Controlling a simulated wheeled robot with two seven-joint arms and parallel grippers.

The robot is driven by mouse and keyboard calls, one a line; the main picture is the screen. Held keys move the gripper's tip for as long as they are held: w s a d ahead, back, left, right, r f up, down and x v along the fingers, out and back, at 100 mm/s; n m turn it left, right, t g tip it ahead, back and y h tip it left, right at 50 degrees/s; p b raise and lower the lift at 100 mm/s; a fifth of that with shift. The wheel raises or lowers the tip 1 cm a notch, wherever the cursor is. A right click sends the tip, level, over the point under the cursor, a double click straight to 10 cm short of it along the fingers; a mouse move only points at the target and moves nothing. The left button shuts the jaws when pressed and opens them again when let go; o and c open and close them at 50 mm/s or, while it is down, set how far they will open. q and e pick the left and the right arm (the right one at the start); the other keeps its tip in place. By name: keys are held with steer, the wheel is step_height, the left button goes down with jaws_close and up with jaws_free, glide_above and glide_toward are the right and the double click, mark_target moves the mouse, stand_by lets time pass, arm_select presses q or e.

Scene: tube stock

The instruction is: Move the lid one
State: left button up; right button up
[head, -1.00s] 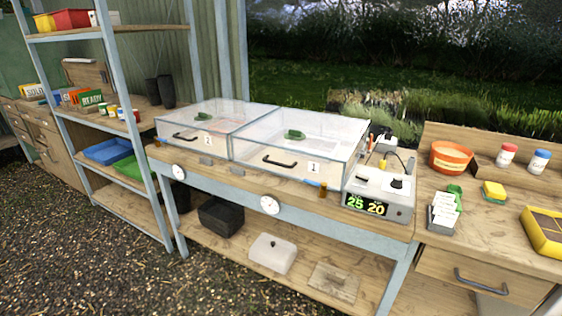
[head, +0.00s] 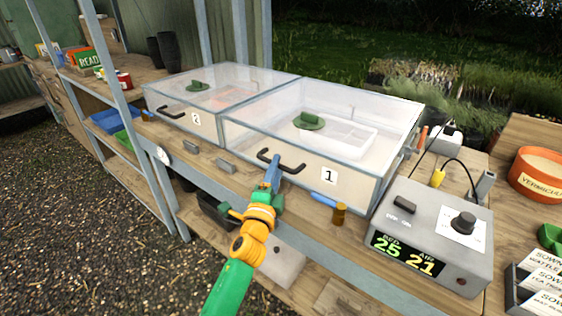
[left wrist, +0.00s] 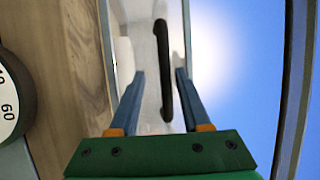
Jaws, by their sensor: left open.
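The clear lid of box 1 (head: 375,100) sits closed on the bench, with a green round vent (head: 309,121) on top and a tag reading 1 (head: 328,177) on its front. A black bar handle (head: 292,168) is on its front face; it also shows in the left wrist view (left wrist: 163,60). My left gripper (head: 272,162) is at this handle. In the left wrist view its fingers (left wrist: 160,74) are open, with the handle between them; I cannot tell whether they touch it. My right gripper is not in view.
Box 2 (head: 220,90) stands close on the left with its own lid and handle. A grey control unit (head: 432,235) reading 25 and 21 stands to the right.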

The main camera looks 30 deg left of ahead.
arm_select(q)
steer(key=shift+w+r, duration=0.35)
steer(key=shift+r, duration=0.35)
steer(key=shift+w+a+f, duration=0.15)
steer(key=shift+w+f, duration=0.15)
steer(key=shift+w, duration=0.1)
steer(key=shift+s, duration=0.1)
jaws_close()
stand_by(0.5)
